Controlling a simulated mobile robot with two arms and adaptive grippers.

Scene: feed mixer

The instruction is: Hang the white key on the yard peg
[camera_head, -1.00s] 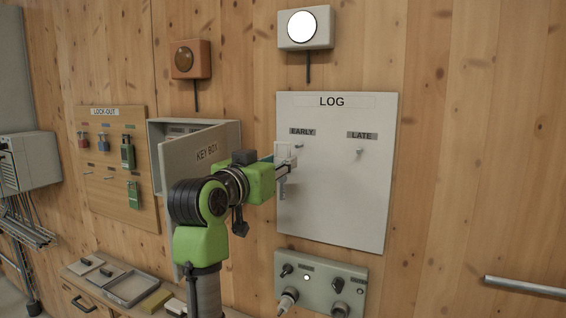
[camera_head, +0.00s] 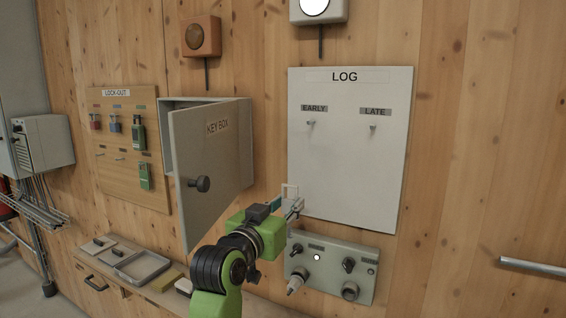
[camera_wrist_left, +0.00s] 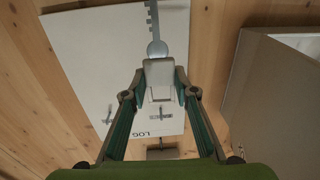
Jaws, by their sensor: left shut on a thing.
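My left gripper (camera_head: 294,204) is shut on the white key, in front of the lower left corner of the LOG board. In the wrist view the key's white block-shaped head (camera_wrist_left: 158,76) sits between the fingertips, and its grey toothed shaft (camera_wrist_left: 155,25) points away from the gripper. In the head view the white head (camera_head: 290,191) shows at the fingertips; the shaft is hard to make out. No peg labelled yard can be read. The key box (camera_head: 196,101) has its door (camera_head: 212,160) swung open, which hides most of its inside. My right gripper is not in view.
The LOG board (camera_head: 345,170) has pegs under EARLY (camera_head: 311,123) and LATE (camera_head: 373,127). A control panel (camera_head: 330,268) with knobs is below it. The LOCK-OUT board (camera_head: 130,185) with padlocks hangs at left. A shelf with trays (camera_head: 140,268) is low at left.

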